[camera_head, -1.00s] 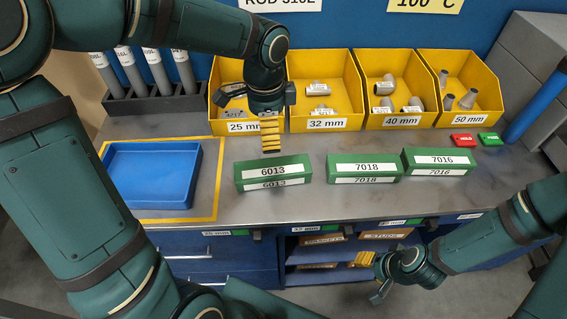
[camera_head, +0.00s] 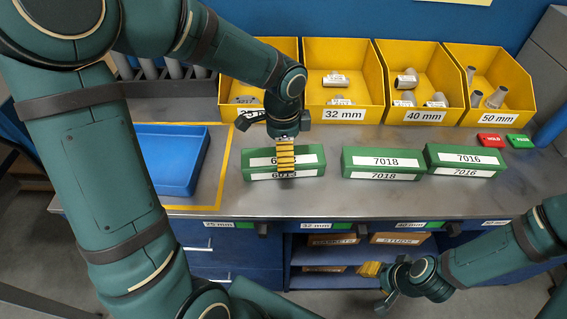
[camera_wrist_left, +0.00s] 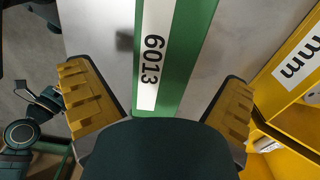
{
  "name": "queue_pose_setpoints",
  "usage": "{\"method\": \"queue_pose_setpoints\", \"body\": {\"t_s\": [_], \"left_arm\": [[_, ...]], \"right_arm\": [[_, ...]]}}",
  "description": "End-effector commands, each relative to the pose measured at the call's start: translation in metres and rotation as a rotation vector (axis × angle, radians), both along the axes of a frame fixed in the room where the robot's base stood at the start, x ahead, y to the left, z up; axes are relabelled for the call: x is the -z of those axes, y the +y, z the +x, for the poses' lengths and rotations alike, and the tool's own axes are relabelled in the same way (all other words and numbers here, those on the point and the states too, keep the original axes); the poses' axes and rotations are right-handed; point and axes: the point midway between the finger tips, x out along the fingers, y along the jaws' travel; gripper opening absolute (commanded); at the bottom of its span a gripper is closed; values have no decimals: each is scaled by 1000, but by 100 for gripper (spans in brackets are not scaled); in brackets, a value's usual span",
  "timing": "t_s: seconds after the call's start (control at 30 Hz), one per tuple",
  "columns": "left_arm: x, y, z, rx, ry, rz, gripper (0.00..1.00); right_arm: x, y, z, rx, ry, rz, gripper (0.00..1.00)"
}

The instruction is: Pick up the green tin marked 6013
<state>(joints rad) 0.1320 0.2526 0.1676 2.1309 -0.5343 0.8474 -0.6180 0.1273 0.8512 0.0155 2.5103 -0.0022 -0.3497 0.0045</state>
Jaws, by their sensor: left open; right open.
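The green tin marked 6013 (camera_head: 312,161) lies on the grey bench, left of the other two green tins. Its white label is partly hidden in the head view by my left gripper (camera_head: 285,160), which is above it. In the left wrist view the tin (camera_wrist_left: 178,50) runs lengthwise between the two yellow-padded fingers of my left gripper (camera_wrist_left: 158,100). The fingers are spread wide, with clear gaps on both sides of the tin. My right gripper (camera_head: 376,285) is low in front of the bench, away from the tins, and is open.
Green tins marked 7018 (camera_head: 382,174) and 7016 (camera_head: 463,171) stand to the right. A blue tray (camera_head: 200,165) lies to the left inside a yellow outline. Yellow bins (camera_head: 343,115) line the back. Red (camera_head: 493,141) and green (camera_head: 519,141) blocks sit at the right.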

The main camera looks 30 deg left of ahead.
Motion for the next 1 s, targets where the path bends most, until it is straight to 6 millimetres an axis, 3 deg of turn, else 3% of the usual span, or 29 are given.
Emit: {"method": "queue_pose_setpoints", "body": {"t_s": [0.4, 0.67, 0.87, 1.0], "left_arm": [[49, 1, 4, 1, 2, 0, 100], [51, 1, 5, 0, 0, 0, 100], [51, 1, 5, 0, 0, 0, 33], [51, 1, 5, 0, 0, 0, 29]], "right_arm": [[18, 0, 3, 2, -8, -1, 47], [17, -1, 4, 2, -9, -1, 47], [17, 0, 4, 2, -9, -1, 47], [17, 0, 4, 2, -9, -1, 47]]}}
